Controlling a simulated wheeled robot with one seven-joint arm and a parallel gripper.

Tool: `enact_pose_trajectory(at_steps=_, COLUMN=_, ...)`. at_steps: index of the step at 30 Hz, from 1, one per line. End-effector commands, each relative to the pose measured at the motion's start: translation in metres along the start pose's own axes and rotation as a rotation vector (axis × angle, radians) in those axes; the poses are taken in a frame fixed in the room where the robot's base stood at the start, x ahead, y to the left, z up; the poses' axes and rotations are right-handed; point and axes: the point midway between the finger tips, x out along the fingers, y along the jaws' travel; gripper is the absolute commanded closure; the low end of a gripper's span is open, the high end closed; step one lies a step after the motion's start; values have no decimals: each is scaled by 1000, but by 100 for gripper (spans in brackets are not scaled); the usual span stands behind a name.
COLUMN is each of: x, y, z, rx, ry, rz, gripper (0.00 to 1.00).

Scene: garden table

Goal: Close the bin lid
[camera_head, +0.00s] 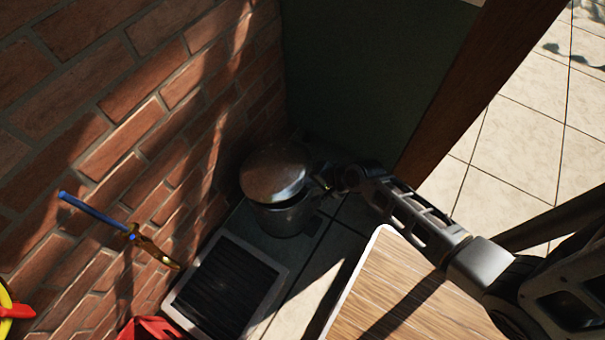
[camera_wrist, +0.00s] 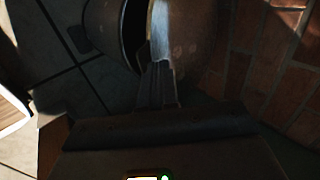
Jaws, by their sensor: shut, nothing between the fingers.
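The metal bin (camera_head: 283,217) stands on the floor in the corner by the brick wall. Its rounded lid (camera_head: 274,172) is tilted and partly open. In the wrist view a dark gap shows between the bin body (camera_wrist: 104,26) and the lid (camera_wrist: 190,38). My gripper (camera_head: 322,181) is at the right side of the lid. In the wrist view my gripper (camera_wrist: 158,68) has its fingers together, with their tips at the lid's lit edge. They look close to or touching the lid; I cannot tell which. Nothing is held.
A wooden tabletop (camera_head: 395,290) lies below my arm at the right. A dark framed mat (camera_head: 226,286) lies in front of the bin. The brick wall (camera_head: 120,130) with a brass tap (camera_head: 150,247) is at the left. A dark green panel (camera_head: 370,70) stands behind the bin.

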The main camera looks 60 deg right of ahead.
Motion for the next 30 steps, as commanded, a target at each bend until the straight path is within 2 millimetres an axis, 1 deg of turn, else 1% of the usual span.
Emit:
enact_pose_trajectory(at_steps=1, x=12, y=18, z=0, rx=1, ry=0, rz=-27, gripper=100)
enact_pose_trajectory(at_steps=3, x=18, y=27, z=0, rx=0, ry=-1, rz=-69, gripper=100)
enact_pose_trajectory(at_steps=6, x=26, y=38, z=0, rx=-1, ry=1, rz=-106, gripper=100)
enact_pose_trajectory(at_steps=15, x=47, y=67, z=0, rx=-1, ry=-1, rz=-101, gripper=100)
enact_pose_trajectory(at_steps=21, x=57, y=77, z=0, rx=0, ry=-1, rz=-102, gripper=100)
enact_pose_trajectory(at_steps=30, x=62, y=82, z=0, rx=-2, ry=-2, rz=-100, gripper=100)
